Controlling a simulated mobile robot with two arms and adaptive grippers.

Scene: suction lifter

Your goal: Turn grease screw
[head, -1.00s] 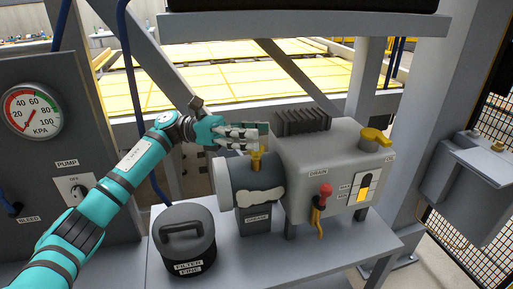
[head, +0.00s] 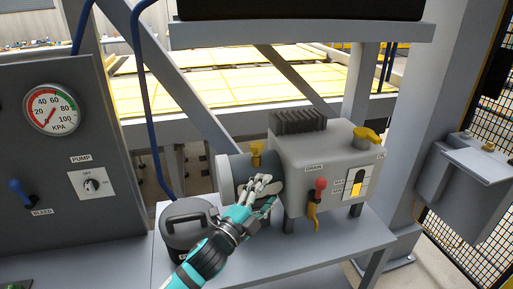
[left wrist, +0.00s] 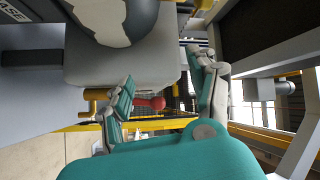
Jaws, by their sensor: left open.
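The yellow grease screw (head: 257,150) stands upright on top of the grey cylinder (head: 225,180) at the left end of the pump unit. My left gripper (head: 266,189) is open and empty, in front of the cylinder, below and slightly right of the screw, apart from it. It covers the grease label and most of the pale smear in the head view. In the left wrist view the open fingers (left wrist: 160,68) spread in front of the grey housing (left wrist: 150,60), with part of the label and smear at upper left. I cannot make out the screw there. My right gripper is not in view.
A red-knobbed drain lever (head: 319,190) and a yellow cap (head: 366,137) sit on the housing to the right. A dark filter canister (head: 178,222) stands left of my gripper on the bench. The pump panel (head: 125,140) with gauge is farther left.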

